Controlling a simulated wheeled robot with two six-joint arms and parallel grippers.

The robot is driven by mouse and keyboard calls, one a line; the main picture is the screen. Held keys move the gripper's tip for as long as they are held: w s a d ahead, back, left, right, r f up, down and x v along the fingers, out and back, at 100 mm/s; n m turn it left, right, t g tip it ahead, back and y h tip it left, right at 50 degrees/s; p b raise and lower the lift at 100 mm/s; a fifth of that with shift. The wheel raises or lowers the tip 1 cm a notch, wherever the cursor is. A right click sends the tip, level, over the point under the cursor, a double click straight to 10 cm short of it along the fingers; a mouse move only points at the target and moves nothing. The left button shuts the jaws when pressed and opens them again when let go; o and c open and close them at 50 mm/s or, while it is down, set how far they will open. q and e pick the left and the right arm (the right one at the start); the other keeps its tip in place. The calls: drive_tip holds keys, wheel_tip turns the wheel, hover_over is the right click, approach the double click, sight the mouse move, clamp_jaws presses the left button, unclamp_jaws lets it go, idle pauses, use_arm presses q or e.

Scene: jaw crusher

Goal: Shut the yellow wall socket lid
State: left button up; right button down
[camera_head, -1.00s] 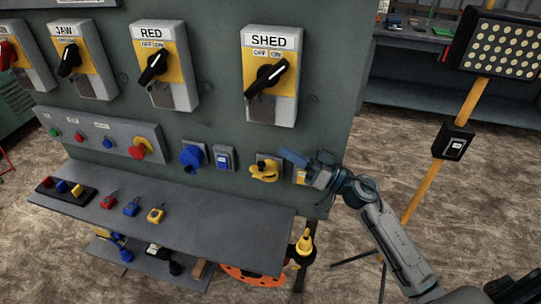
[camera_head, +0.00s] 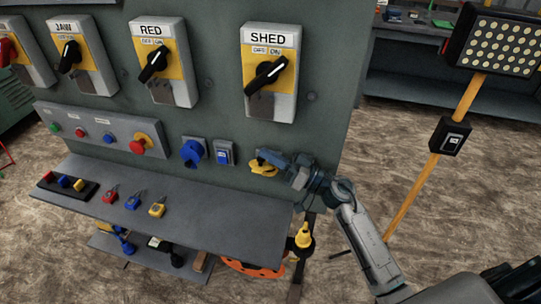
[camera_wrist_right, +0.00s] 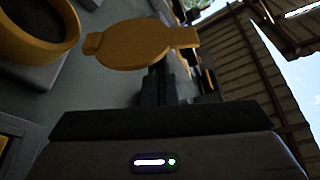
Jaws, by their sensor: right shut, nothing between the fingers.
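The yellow wall socket (camera_head: 258,168) is on the grey panel below the SHED switch, partly hidden by my right gripper (camera_head: 268,157). In the right wrist view, the round socket mouth (camera_wrist_right: 35,30) is at upper left and looks uncovered. The yellow lid (camera_wrist_right: 135,45), a disc with tabs, stands open beside it. My right gripper's shut fingers (camera_wrist_right: 168,85) are just by the lid's near side, holding nothing. I cannot tell whether they touch the lid. My left gripper is not in view.
A grey shelf (camera_head: 215,215) with padlocks juts out below. A lamp stand (camera_head: 420,185) is at the right.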

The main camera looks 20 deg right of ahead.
drive_tip(key=n, duration=0.1)
drive_tip(key=s+f+n+y, duration=0.1)
drive_tip(key=n, duration=0.1)
drive_tip(key=n+g+b, duration=0.1)
drive_tip(key=shift+s+a+f, duration=0.15)
drive_tip(key=shift+a+f, duration=0.1)
drive_tip(key=shift+a, duration=0.15)
wheel_tip(320, 180, down, 6)
drive_tip(key=s+n+g+y+b, duration=0.1)
drive_tip(key=n+g+b, duration=0.5)
drive_tip(key=n, duration=0.8)
drive_tip(key=shift+a+n+y, duration=0.4)
drive_tip(key=shift+y, duration=0.4)
drive_tip(key=shift+s, duration=0.1)
